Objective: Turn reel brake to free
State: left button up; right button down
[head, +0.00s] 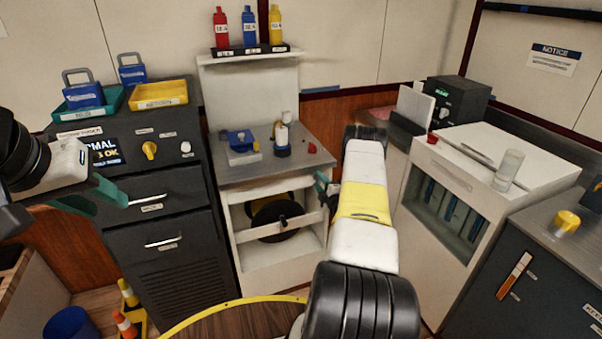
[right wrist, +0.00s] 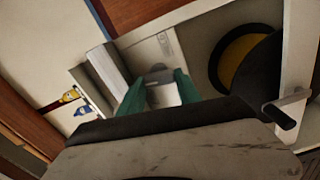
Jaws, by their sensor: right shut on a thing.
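A black and yellow reel (head: 277,217) sits in the open bay of the white cabinet in the middle, and it shows at the right of the right wrist view (right wrist: 245,70). My right gripper (head: 325,187) is at the right side of this bay, mostly hidden by my own arm in the head view. In the right wrist view its teal fingers (right wrist: 162,95) are shut on a small grey handle (right wrist: 162,90), apparently the reel brake. Its label and setting cannot be read. My left gripper (head: 100,203) is at the left, before the dark drawer cabinet, with nothing seen in it.
The grey cabinet top (head: 290,160) holds a blue device and bottles. A white cabinet (head: 470,170) stands at the right. A yellow-edged round surface (head: 225,305) lies in front.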

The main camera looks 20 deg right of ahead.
jog(key=shift+n, duration=0.9)
jog(key=shift+f, duration=0.1)
jog(key=c, duration=0.8)
grip_release()
jog(key=shift+c, duration=0.2)
